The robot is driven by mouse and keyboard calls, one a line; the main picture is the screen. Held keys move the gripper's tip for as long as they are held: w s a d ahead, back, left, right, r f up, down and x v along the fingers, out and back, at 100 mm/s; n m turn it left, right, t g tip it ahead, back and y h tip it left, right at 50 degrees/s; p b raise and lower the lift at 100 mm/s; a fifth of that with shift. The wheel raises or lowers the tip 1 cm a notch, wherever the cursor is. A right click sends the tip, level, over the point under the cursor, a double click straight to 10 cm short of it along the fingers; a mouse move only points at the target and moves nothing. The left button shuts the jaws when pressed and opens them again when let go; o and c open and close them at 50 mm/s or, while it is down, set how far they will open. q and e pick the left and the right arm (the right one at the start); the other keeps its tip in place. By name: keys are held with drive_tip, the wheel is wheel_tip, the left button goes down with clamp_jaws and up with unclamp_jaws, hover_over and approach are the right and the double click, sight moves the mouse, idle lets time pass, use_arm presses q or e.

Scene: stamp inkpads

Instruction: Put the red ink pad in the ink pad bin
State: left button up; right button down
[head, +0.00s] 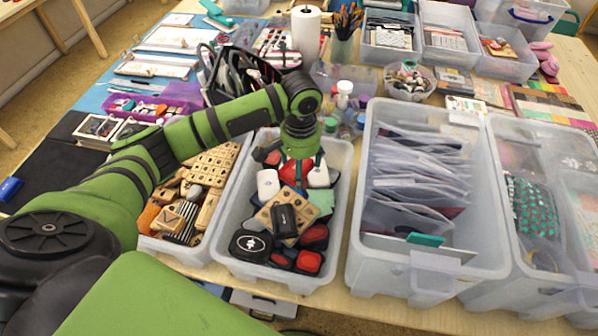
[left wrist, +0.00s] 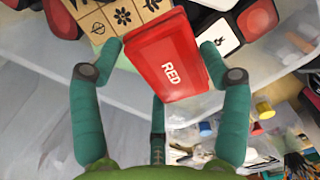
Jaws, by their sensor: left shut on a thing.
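The red ink pad (left wrist: 170,60), a red block marked RED, sits between the teal fingers of my left gripper (left wrist: 165,62) in the left wrist view. The gripper is shut on it. In the head view my left gripper (head: 299,165) points down into the far part of the ink pad bin (head: 228,240), and a red patch of the pad (head: 289,173) shows between the fingers. The bin is a clear plastic box with several ink pads inside. I cannot tell whether the held pad touches the pads below. My right gripper is not in view.
A bin of wooden stamps (head: 176,250) stands directly left. A bin of clear sleeves (head: 362,200) stands to the right. Small bottles (head: 344,92) and a pen cup (head: 342,50) stand behind the ink pad bin. My left arm crosses above the stamp bin.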

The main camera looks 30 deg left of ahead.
use_arm(q)
drive_tip(key=shift+w+a+f, duration=0.3)
drive_tip(key=shift+w+f, duration=0.15)
drive_tip(key=shift+w, duration=0.1)
wheel_tip(320, 180, down, 3)
drive_tip(key=shift+s+f+p, duration=0.1)
drive_tip(key=shift+p, duration=0.4)
drive_tip(key=shift+f, duration=0.35)
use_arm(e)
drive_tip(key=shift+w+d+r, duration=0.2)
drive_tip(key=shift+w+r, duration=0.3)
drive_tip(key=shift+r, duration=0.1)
use_arm(q)
drive_tip(key=shift+f, duration=0.1)
drive_tip(key=o, duration=1.2)
wheel_tip(320, 180, up, 12)
drive_tip(key=shift+r+b, duration=0.15)
drive_tip(key=shift+b, duration=0.55)
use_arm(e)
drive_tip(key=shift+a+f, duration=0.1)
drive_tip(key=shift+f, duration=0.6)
